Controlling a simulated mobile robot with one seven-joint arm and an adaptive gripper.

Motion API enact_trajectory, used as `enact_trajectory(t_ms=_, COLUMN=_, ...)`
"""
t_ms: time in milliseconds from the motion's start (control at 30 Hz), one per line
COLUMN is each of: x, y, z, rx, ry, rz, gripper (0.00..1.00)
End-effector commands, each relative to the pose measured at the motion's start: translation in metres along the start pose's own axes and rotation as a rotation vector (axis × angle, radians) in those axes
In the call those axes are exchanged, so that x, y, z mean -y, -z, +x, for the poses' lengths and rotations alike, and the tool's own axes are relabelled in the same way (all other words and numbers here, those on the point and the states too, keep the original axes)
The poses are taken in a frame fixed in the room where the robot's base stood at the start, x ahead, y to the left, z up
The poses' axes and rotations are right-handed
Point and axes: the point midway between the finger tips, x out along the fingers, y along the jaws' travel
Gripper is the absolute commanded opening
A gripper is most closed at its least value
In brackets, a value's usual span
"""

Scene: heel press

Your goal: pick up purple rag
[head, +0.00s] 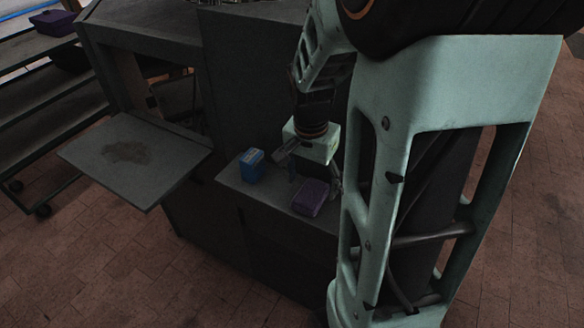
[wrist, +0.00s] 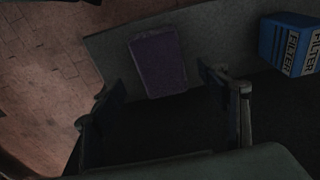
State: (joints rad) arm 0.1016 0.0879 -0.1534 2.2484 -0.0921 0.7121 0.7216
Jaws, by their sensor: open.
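The purple rag (head: 311,197) is a small folded block lying on a grey ledge (head: 234,180) on the front of the machine. In the wrist view the rag (wrist: 158,64) lies flat near the ledge's edge. My gripper (head: 307,178) is above the ledge beside the rag, pointing down. In the wrist view my gripper (wrist: 165,108) has its two fingers spread wide, with nothing between the fingertips. The rag shows just beyond the fingers, apart from them as far as I can see.
A blue filter box (head: 251,166) stands on the ledge left of my gripper; it also shows in the wrist view (wrist: 290,43). A grey shelf (head: 135,158) with a dark stain juts out at the left. A rack (head: 45,100) stands far left. Brick floor lies open in front.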

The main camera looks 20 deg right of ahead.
Motion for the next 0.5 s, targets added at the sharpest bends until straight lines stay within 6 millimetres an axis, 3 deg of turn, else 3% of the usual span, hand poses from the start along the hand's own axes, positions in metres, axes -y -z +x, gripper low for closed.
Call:
enact_trajectory(t_ms=233, x=0.001, y=-0.003, z=0.036, rx=0.001, ry=0.0, rz=0.001, gripper=0.68)
enact_trajectory(t_ms=500, x=0.001, y=-0.002, z=0.04, rx=0.0, ry=0.0, rz=0.0, gripper=0.68)
